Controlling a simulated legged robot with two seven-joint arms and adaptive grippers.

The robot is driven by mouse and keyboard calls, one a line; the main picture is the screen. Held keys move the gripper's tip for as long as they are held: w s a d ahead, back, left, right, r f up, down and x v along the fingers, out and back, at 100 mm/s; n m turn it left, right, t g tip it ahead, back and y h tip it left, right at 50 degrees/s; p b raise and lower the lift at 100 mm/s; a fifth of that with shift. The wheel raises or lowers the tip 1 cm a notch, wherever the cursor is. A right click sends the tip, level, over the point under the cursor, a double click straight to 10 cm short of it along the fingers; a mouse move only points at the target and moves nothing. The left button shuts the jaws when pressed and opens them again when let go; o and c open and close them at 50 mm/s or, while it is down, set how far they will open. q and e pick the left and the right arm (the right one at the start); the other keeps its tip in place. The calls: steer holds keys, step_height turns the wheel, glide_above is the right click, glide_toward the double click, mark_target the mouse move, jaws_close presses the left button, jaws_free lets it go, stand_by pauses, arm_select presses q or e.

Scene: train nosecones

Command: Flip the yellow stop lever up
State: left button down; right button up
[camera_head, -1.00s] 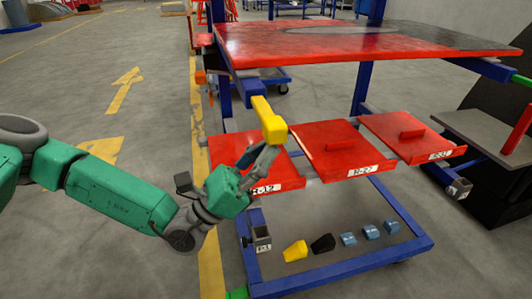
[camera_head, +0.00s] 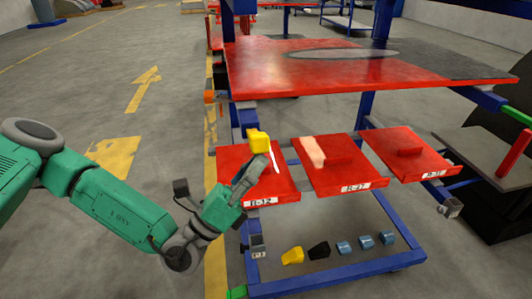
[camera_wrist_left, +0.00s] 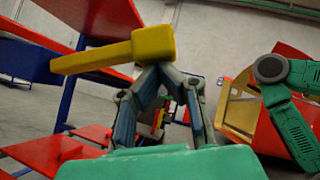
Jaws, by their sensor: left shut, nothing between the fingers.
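The yellow stop lever (camera_head: 258,141) is on the front left corner of the red-topped cart, below the tabletop. In the head view its blocky end faces me and its shaft is foreshortened. In the left wrist view the lever (camera_wrist_left: 152,45) lies nearly level, its thick end at the right. My left gripper (camera_head: 262,163) is shut and empty just below the lever's thick end. In the wrist view its fingertips (camera_wrist_left: 168,68) meet right under that end and seem to touch it. My right gripper is out of view.
The red tabletop (camera_head: 350,66) is above and behind the lever. Red trays (camera_head: 337,170) with number labels are at the right of my gripper. Yellow, black and blue small blocks (camera_head: 319,250) lie on the lower shelf. Open floor (camera_head: 90,100) is at the left.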

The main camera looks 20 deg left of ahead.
mark_target(254, 154)
arm_select(q)
step_height(254, 154, up, 3)
steer(key=n+y+p, duration=0.3)
steer(key=shift+w+d+n+t+p, duration=0.1)
steer(key=shift+n+t+p, duration=0.2)
steer(key=shift+t+p, duration=0.1)
steer(key=w+a+r+n+g+y+p, duration=0.1)
steer(key=r+n+y+p, duration=0.1)
steer(key=p, duration=0.3)
steer(key=w+a+r+n+g+y+p, duration=0.1)
steer(key=w+r+n+y+p, duration=0.1)
steer(key=n+p, duration=0.3)
steer(key=w+a+r+n+y+p, duration=0.1)
steer(key=r+n+y+p, duration=0.1)
steer(key=p, duration=0.5)
steer(key=shift+w+a+r+n+g+y, duration=0.1)
steer(key=shift+r+n+g+y, duration=0.1)
steer(key=shift+n+y, duration=0.2)
steer(key=shift+w+r+n+g+y, duration=0.1)
steer(key=shift+n+g+y, duration=0.1)
steer(key=shift+n+y, duration=0.15)
steer(key=w+a+p, duration=0.2)
steer(key=shift+r+p, duration=0.35)
steer(key=shift+p, duration=0.05)
steer(key=shift+w+d, duration=0.1)
steer(key=shift+d, duration=0.05)
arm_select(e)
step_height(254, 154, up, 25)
